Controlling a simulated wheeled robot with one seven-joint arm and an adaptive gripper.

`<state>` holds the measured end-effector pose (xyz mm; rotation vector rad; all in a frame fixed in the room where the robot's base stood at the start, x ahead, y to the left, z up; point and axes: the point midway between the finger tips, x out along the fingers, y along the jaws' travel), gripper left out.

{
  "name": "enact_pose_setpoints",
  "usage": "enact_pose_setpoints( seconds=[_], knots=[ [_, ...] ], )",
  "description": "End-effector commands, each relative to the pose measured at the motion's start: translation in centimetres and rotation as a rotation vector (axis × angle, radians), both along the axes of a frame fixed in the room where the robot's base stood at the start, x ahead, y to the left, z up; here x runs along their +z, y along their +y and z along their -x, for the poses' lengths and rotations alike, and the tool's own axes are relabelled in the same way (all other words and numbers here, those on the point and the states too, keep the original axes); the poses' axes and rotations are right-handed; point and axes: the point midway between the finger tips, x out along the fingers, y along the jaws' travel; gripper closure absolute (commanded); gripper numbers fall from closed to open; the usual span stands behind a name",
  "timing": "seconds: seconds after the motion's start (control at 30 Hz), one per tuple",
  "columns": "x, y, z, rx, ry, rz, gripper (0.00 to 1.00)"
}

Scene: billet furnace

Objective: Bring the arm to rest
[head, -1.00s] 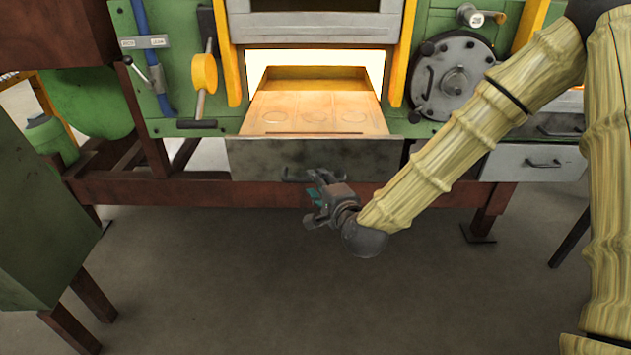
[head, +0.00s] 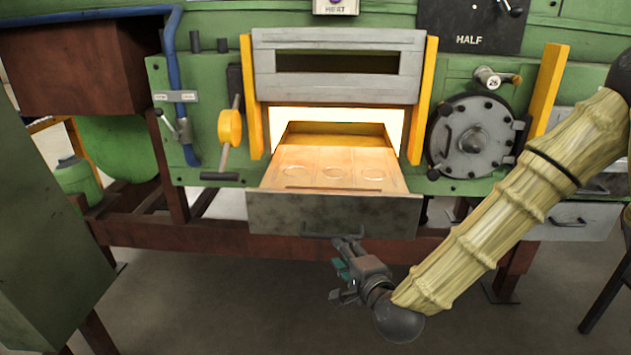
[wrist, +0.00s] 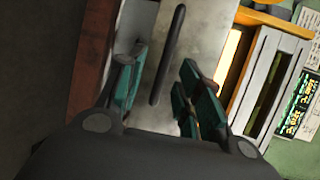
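My gripper (head: 346,270) hangs in front of the furnace drawer, just below the dark handle (head: 333,236) on its grey front. In the wrist view my gripper (wrist: 164,78) is open, with its teal-padded fingers apart. The handle (wrist: 169,50) shows as a dark bar beyond and between the fingers; I see no grip on it. My arm, in a pale yellow ribbed sleeve, reaches down from the right of the head view, bent at a dark joint near the bottom.
The drawer (head: 275,215) stands out below the glowing furnace opening, with several round recesses in its tray. A raised grey door (head: 340,88) is above. A green cabinet (head: 40,215) stands at the left. The floor (head: 220,300) in front is clear.

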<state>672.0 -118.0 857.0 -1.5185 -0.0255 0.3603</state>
Motion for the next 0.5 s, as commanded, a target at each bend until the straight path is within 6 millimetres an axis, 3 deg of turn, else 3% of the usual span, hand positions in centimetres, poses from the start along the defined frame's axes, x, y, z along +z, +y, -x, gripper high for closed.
enact_pose_setpoints(
  seconds=[0.17, 0.27, 0.5],
  knots=[
    [-5.5, 0.1, 2.5, 0.073, 0.125, 0.175, 0.65],
    [-10.3, -0.3, 5.3, 0.154, 0.233, 0.331, 0.65],
    [-20.3, -2.6, 14.7, 0.417, 0.486, 0.684, 0.65]
  ],
)
